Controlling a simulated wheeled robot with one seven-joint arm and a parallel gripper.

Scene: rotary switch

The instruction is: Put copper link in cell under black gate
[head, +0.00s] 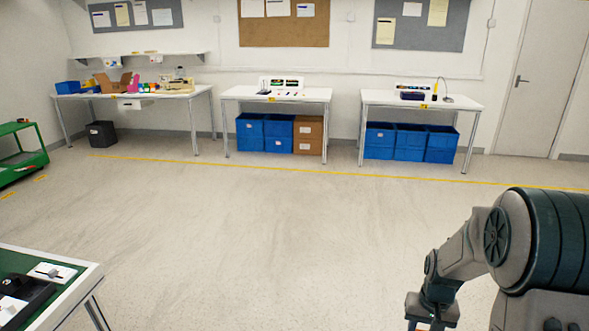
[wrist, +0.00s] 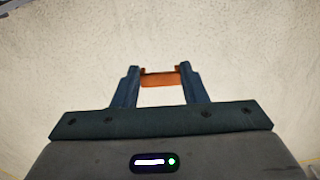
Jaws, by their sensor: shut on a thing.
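In the wrist view my gripper (wrist: 160,76) is shut on the copper link (wrist: 160,80), an orange-brown bar held crosswise between the fingertips. Only bare floor shows behind it. In the head view my arm is at the lower right and the gripper itself is cut off by the bottom edge. I cannot make out a black gate or its cell. A black unit (head: 22,294) with pale parts and a white unit with a dark lever (head: 52,272) sit on the near table at the lower left, far from my arm and partly cut off.
The near green-topped table (head: 82,283) cuts into the lower left. Three white benches stand along the back wall: left (head: 140,94), middle (head: 232,93) and right (head: 455,103). A green cart (head: 25,160) is at the far left. The middle floor (head: 250,230) is clear.

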